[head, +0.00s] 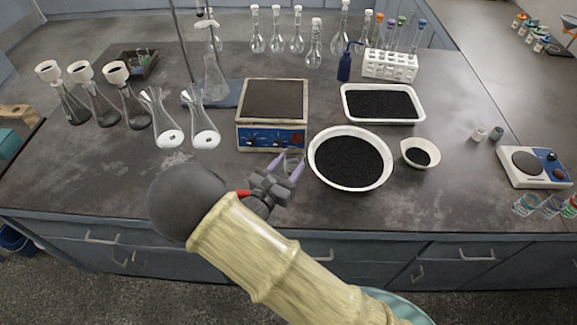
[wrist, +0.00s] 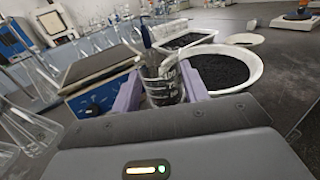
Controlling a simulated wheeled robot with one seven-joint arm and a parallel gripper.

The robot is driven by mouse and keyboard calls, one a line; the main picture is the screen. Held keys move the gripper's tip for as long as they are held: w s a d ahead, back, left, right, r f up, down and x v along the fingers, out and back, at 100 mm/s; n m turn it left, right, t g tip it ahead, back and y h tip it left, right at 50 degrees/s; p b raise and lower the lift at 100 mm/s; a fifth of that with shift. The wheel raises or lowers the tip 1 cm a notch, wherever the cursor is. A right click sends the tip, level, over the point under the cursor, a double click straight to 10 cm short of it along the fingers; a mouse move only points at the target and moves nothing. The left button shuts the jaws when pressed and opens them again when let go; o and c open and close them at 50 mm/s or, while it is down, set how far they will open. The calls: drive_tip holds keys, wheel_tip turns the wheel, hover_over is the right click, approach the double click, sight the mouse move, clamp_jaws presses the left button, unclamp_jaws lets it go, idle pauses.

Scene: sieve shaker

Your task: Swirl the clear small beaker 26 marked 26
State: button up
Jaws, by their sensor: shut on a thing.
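The clear small beaker (head: 292,162) is held between the purple fingers of my gripper (head: 288,172), in front of the hot plate in the head view. In the wrist view the beaker (wrist: 163,86) stands between the two fingers (wrist: 163,95), with a dark tint showing through its glass. My gripper is shut on it. I cannot read a number on the beaker. Whether its base touches the bench is hidden by my gripper.
The hot plate (head: 273,137) is just behind the beaker. A large white bowl of black grains (head: 350,186) is close on the right, with a small bowl (head: 408,160) beyond it. Two flasks (head: 204,138) stand to the left.

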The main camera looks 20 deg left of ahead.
sight(288, 157)
wheel_tip(288, 157, up, 4)
drive_tip(key=shift+f+p, duration=0.25)
drive_tip(key=shift+p, duration=0.9)
drive_tip(key=shift+w, duration=0.1)
